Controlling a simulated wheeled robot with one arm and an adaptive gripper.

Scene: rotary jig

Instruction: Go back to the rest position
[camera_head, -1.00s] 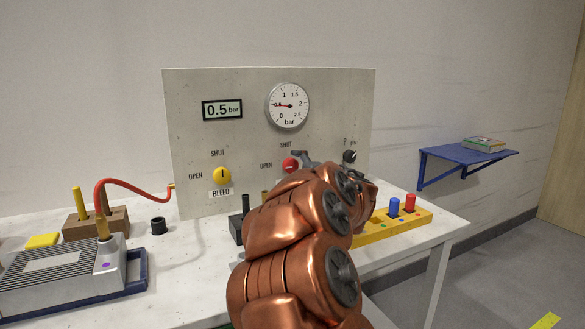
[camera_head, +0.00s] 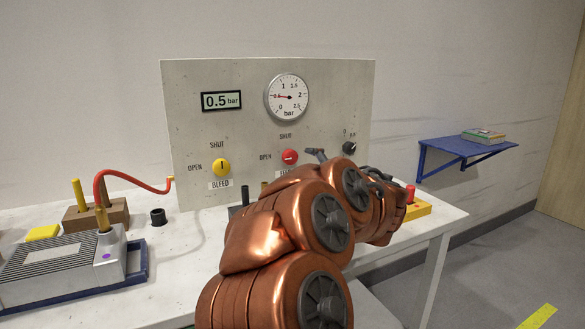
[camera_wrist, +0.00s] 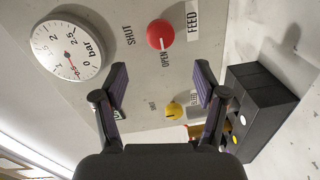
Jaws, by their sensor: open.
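My gripper (camera_wrist: 160,88) is open and empty. In the wrist view its two dark fingers stand apart in front of the panel, with the red FEED knob (camera_wrist: 160,33) and the yellow BLEED knob (camera_wrist: 174,110) visible between and beyond them. In the head view my copper arm reaches toward the panel (camera_head: 330,95), and only a dark finger part shows near the red knob (camera_head: 289,157); the rest of the gripper is hidden behind the arm. The red knob's white mark points toward OPEN.
The gauge (camera_head: 287,97) and display (camera_head: 221,101) read about 0.5 bar. On the bench are a grey device (camera_head: 50,258) with a red hose (camera_head: 125,180), a black ring (camera_head: 158,217) and a yellow block (camera_head: 418,210), partly hidden. A blue shelf (camera_head: 460,150) stands right, with free floor below.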

